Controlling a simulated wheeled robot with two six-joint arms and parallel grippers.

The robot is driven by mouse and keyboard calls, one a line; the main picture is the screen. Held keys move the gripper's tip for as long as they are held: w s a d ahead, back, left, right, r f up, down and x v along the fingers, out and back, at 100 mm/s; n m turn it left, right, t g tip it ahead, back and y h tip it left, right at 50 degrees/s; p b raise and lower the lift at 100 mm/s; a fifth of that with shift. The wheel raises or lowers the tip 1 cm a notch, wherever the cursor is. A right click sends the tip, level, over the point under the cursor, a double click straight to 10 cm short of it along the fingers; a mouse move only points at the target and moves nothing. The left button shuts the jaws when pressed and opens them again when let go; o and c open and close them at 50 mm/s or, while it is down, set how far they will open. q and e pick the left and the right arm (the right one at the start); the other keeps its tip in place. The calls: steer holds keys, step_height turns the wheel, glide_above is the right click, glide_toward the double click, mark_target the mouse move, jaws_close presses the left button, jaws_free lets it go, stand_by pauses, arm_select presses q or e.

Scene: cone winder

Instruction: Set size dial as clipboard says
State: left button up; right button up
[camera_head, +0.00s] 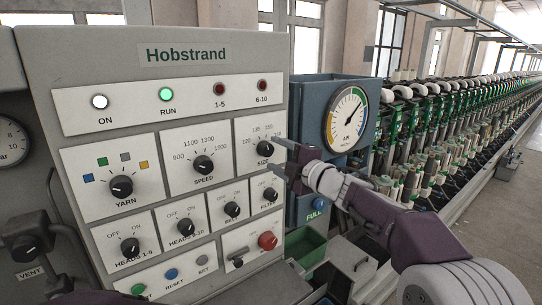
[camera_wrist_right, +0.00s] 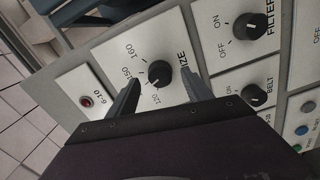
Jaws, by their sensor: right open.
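The size dial (camera_head: 265,148) is a black round knob on a white plate at the right side of the grey Hobstrand panel, with numbers around it from 120 up. In the right wrist view the size dial (camera_wrist_right: 160,73) shows beyond and between my fingertips, with 120, 150 and 160 legible. Its exact pointer setting is too small to read surely. My right gripper (camera_head: 280,156) is open at the dial, one finger to each side; in the right wrist view the gripper (camera_wrist_right: 164,83) holds nothing. No clipboard shows. My left gripper is out of view.
The filter dial (camera_head: 271,194) sits just below the size dial, the speed dial (camera_head: 203,165) to its left. A red button (camera_head: 267,240) is lower down. A round gauge (camera_head: 346,119) on a blue box stands behind my right arm. Rows of spindles (camera_head: 440,125) run off right.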

steer(key=v, duration=0.6)
steer(key=shift+b, duration=0.45)
steer(key=s+d+f+m+g+h, duration=0.25)
steer(key=d+f+m, duration=0.2)
steer(key=f, duration=0.45)
steer(key=s+d+f+m+g+h, duration=0.1)
steer(key=s+d+f+m+h, duration=0.25)
steer(key=f+m, duration=0.45)
steer(key=s+d+f+m+g+h, duration=0.15)
steer(key=d+f+m+h, duration=0.25)
steer(key=f, duration=0.7)
steer(key=s+f+m+g, duration=0.3)
steer(key=s+f, duration=0.3)
steer(key=s, duration=0.4)
steer(key=s+f+m+g, duration=0.4)
steer(key=s+f+g, duration=0.1)
steer(key=s, duration=0.5)
steer(key=shift+s+d+f, duration=0.25)
steer(key=shift+s+f, duration=0.05)
steer(key=shift+f, duration=0.45)
